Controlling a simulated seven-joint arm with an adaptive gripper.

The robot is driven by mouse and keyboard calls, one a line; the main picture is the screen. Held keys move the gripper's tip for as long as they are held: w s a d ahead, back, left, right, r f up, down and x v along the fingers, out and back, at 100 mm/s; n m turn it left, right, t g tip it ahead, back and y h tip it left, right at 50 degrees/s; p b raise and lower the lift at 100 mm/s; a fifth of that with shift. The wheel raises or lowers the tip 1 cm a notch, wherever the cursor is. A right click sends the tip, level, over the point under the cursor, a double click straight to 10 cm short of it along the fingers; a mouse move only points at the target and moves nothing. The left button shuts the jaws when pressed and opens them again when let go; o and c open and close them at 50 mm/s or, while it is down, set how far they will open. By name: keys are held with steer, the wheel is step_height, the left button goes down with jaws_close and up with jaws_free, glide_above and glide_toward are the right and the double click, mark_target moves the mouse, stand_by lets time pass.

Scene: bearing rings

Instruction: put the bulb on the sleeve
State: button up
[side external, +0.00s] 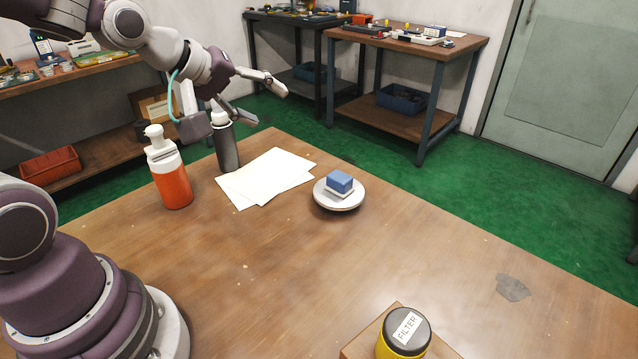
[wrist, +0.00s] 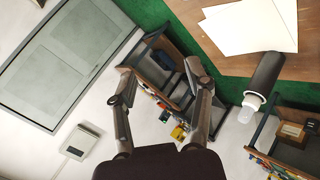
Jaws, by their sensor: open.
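My gripper (side external: 268,105) is open and empty, raised above the far left part of the table. Its two spread fingers also show in the wrist view (wrist: 160,72). Nothing in view is clearly a bulb or a sleeve. A dark grey cylinder (side external: 228,152) stands upright on the table below and behind the gripper, with a pale, rounded top partly hidden by my arm. In the wrist view the cylinder (wrist: 266,74) carries a white collar and a translucent tip (wrist: 246,112); I cannot tell whether this tip is the bulb. The cylinder is apart from the fingers.
An orange-and-white pump bottle (side external: 170,180) stands left of white papers (side external: 262,180). A blue block (side external: 339,181) sits on a white dish (side external: 340,202). A yellow-and-black FILTER jar (side external: 405,335) stands on a wooden block (side external: 358,346) at the front. The table's middle (side external: 270,270) is clear.

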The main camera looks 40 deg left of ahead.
steer(key=s+d+m+g, duration=0.3)
steer(key=s+m+g, duration=0.1)
steer(key=s+m, duration=0.8)
steer(key=shift+s+d+f+m, duration=0.2)
steer(key=shift+s+f+m, duration=0.1)
steer(key=shift+f, duration=0.1)
